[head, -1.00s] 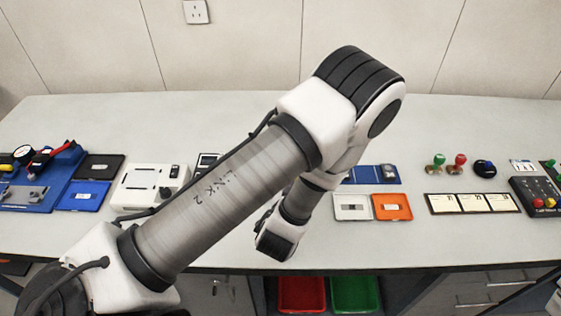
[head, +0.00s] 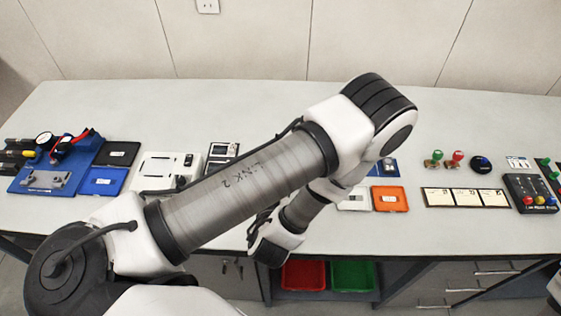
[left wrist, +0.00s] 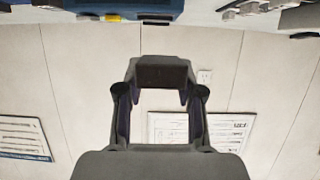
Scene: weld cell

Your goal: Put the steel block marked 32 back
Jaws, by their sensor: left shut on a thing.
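My left gripper (left wrist: 162,88) is shut on a dark block (left wrist: 162,72), held between its fingertips in the left wrist view. The block's marking cannot be read. In the head view my left arm crosses the middle of the bench and bends down near its front edge; the fingertips and held block are hidden there. A white tray (head: 344,205) with a small grey piece (head: 355,196) in it lies on the bench right of my left wrist. An orange tray (head: 390,208) beside it holds a small pale piece. My right gripper is out of view.
At left are a blue fixture (head: 45,182), a black tray (head: 104,162), a blue tray (head: 98,188) and a white device (head: 155,165). At right are stamps (head: 457,157), cards (head: 467,197) and a button box (head: 530,190). Red (head: 303,275) and green (head: 352,275) bins sit below. The bench's back is clear.

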